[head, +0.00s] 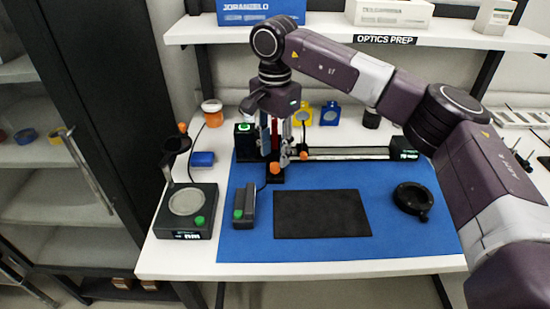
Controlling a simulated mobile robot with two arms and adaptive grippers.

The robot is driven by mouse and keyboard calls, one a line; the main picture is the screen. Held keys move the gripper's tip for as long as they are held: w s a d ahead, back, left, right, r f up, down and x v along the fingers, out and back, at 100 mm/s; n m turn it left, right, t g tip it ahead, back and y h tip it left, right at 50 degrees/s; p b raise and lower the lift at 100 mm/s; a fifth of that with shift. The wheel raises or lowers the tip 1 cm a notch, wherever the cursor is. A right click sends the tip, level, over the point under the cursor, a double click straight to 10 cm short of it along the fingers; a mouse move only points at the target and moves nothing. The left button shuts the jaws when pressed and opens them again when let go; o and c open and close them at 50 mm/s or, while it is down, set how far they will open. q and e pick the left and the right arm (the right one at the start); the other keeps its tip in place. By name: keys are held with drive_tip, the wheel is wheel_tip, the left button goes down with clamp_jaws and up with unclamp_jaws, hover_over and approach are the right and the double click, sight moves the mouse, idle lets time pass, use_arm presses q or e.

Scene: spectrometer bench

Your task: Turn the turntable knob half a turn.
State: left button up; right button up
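My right gripper (275,155) points down over the back left of the blue mat, beside the rail. Its two fingers look apart, with something red showing between them. Just below the fingertips is a small orange knob (275,168) on a dark block; I cannot tell whether the fingers touch it. I cannot tell for certain that this is the turntable knob. A dark instrument (203,225) at the left has a round grey plate, a green button and a small display. My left gripper is out of view.
A long rail (350,153) runs along the back. A black pad (322,213), a grey box with a green button (245,206) and a black ring (412,198) lie on the blue mat (330,247). A shelf (350,30) overhangs behind. The mat's front is clear.

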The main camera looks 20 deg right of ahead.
sight(275, 165)
wheel_tip(275, 165, up, 9)
idle(0.4)
